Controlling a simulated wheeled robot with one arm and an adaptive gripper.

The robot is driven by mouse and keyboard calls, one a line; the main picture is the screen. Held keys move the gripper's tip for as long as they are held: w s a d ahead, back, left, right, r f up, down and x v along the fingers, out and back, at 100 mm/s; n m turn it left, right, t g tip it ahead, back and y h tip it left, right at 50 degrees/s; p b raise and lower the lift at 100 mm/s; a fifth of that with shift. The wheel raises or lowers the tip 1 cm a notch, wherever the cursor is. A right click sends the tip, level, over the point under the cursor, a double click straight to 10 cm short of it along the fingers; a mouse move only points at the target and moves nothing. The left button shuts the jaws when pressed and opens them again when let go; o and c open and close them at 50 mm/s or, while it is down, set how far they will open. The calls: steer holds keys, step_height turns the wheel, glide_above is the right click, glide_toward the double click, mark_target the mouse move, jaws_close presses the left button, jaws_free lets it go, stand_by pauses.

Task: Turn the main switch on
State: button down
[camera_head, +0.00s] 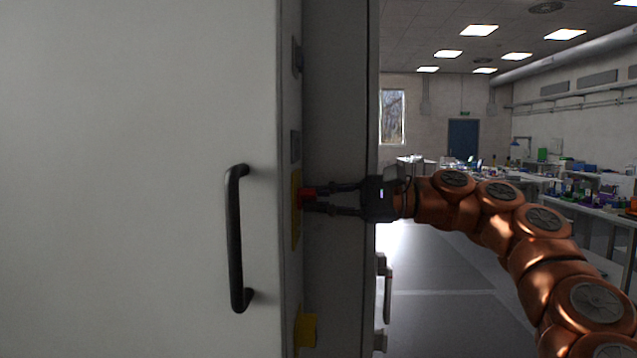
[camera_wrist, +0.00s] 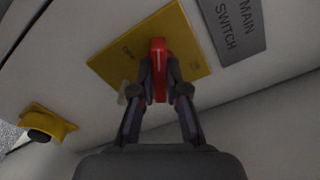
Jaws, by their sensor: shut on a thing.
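The main switch is a red rotary handle (camera_wrist: 158,62) on a yellow plate (camera_wrist: 192,45), beside a grey label reading MAIN SWITCH (camera_wrist: 234,22) in the wrist view. In the head view the red handle (camera_head: 308,195) stands out from the cabinet's narrow side face. My gripper (camera_head: 316,199) reaches it from the right, with its fingers on either side of the handle. In the wrist view my gripper (camera_wrist: 159,88) is shut on the handle, which lies roughly in line with the gripper. Small lettering on the plate is too blurred to read.
A cabinet door (camera_head: 140,180) with a black handle (camera_head: 235,240) fills the left. Another yellow part (camera_head: 306,330) sits lower on the side face; it also shows in the wrist view (camera_wrist: 48,122). Open floor (camera_head: 450,260) lies to the right, with cluttered lab benches behind.

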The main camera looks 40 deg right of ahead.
steer(key=m+p, duration=0.5)
steer(key=m, duration=0.1)
steer(key=shift+r+m+p, duration=0.2)
steer(key=shift+m+p, duration=0.1)
steer(key=shift+p, duration=0.1)
steer(key=m+p, duration=0.4)
steer(key=shift+f+m+p, duration=0.15)
steer(key=shift+m+p, duration=0.45)
steer(key=shift+m, duration=0.1)
steer(key=c, duration=1.2)
jaws_free()
steer(key=shift+d, duration=0.1)
steer(key=v, duration=1.2)
